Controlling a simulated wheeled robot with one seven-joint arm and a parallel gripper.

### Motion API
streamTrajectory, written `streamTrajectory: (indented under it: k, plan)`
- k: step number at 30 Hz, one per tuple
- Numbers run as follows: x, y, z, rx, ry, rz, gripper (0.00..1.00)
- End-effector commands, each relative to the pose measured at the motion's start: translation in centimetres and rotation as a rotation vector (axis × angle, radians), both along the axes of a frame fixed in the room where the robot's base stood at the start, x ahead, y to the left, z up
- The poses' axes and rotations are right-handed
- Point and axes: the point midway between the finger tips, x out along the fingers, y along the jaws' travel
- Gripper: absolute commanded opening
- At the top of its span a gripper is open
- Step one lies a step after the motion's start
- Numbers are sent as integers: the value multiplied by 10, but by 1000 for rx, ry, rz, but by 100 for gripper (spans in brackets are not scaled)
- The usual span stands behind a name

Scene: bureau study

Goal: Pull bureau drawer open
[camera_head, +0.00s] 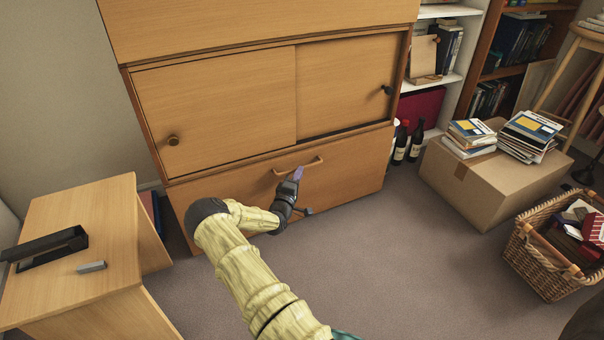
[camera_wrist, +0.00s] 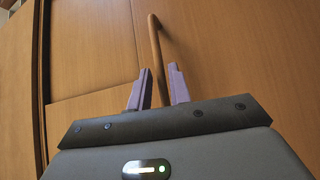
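The wooden bureau (camera_head: 215,98) stands against the wall, with sliding doors above a wide bottom drawer (camera_head: 347,178). The drawer looks shut and has a wooden bar handle (camera_head: 312,162). My gripper (camera_head: 297,174) is at the handle, and its purple fingers overlap the bar's middle. In the wrist view, my gripper (camera_wrist: 158,78) is open. The bar handle (camera_wrist: 157,48) runs upright in the picture and lines up with the gap between the fingers. I see no finger pressed on it. I cannot tell how deep the bar sits between them.
A wooden desk (camera_head: 70,240) with a stapler-like black object (camera_head: 46,247) stands at left. Dark bottles (camera_head: 401,145), a cardboard box (camera_head: 480,185) with books, and a wicker basket (camera_head: 545,255) stand at right. The carpet (camera_head: 400,260) before the drawer is clear.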

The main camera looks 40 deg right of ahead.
Motion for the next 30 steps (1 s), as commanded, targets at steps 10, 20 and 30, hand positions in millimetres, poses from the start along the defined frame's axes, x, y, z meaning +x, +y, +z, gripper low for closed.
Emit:
streamTrajectory:
  k: [10, 20, 30]
  plan:
    - [19, -32, 5, -2, -1, 0, 20]
    - [20, -33, 6, -2, 0, 1, 4]
    - [19, -31, 6, -1, 1, 2, 0]
